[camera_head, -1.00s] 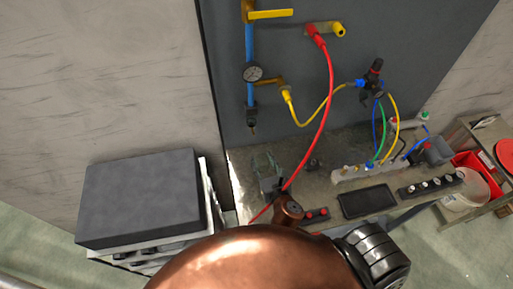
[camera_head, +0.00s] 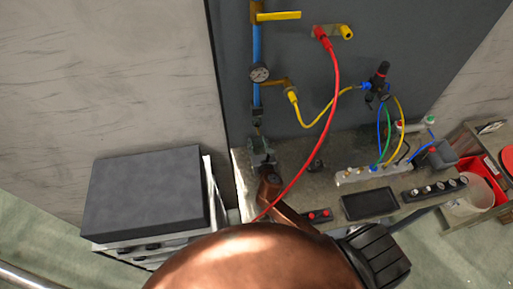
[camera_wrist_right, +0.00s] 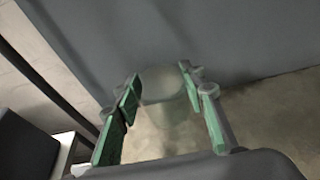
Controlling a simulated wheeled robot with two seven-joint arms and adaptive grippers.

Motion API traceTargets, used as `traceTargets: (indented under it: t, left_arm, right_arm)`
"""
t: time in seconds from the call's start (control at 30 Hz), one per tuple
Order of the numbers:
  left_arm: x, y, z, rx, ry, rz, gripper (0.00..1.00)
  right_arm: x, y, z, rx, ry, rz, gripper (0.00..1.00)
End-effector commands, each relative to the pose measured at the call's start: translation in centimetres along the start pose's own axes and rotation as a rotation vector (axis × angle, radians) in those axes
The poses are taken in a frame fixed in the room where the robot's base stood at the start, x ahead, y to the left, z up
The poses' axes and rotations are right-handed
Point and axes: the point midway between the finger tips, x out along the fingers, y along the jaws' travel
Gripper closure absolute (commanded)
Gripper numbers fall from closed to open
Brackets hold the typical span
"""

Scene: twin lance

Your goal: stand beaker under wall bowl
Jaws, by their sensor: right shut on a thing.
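My right gripper (camera_head: 262,155) is over the back left of the bench, close to the wall panel. In the right wrist view its two green-lit fingers (camera_wrist_right: 158,95) are shut on a clear beaker (camera_wrist_right: 163,88), which looks upright with its round rim showing. The beaker's base is blurred, so I cannot tell whether it touches the bench. The wall bowl (camera_head: 257,114) appears as a small dark fitting at the lower end of the blue pipe, just above the gripper in the head view. I cannot tell whether the beaker is directly below it. My left gripper is not in view.
A pressure gauge (camera_head: 259,73) and yellow valve handle (camera_head: 278,16) are on the pipe. A red hose (camera_head: 328,110) hangs down past my right arm. A black tray (camera_head: 369,204) and white manifold (camera_head: 372,173) lie to the right. A grey box (camera_head: 145,190) stands left.

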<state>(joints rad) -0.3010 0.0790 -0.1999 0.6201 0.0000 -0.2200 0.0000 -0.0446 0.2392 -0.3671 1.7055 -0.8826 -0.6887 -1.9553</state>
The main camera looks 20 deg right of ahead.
Motion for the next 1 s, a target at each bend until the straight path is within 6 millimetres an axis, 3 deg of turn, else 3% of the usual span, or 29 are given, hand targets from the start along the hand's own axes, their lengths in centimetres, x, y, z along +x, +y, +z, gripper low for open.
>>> traceTargets:
  t: [0.17,0.4,0.77,0.8,1.0]
  left_arm:
    - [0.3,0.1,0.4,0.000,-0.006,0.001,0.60]
    - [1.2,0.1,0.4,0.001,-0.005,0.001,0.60]
    - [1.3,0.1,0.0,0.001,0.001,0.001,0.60]
    - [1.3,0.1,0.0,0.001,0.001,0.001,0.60]
    - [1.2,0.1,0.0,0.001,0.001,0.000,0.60]
  right_arm:
    - [0.9,0.2,-0.6,0.002,0.000,0.000,0.86]
    - [1.9,0.2,-3.7,0.001,0.003,-0.001,0.86]
    - [2.0,0.2,-3.8,0.000,0.001,0.001,0.86]
    - [2.0,0.2,-3.9,0.000,0.001,0.001,0.62]
    - [1.9,0.2,-3.8,0.000,0.001,0.001,0.48]
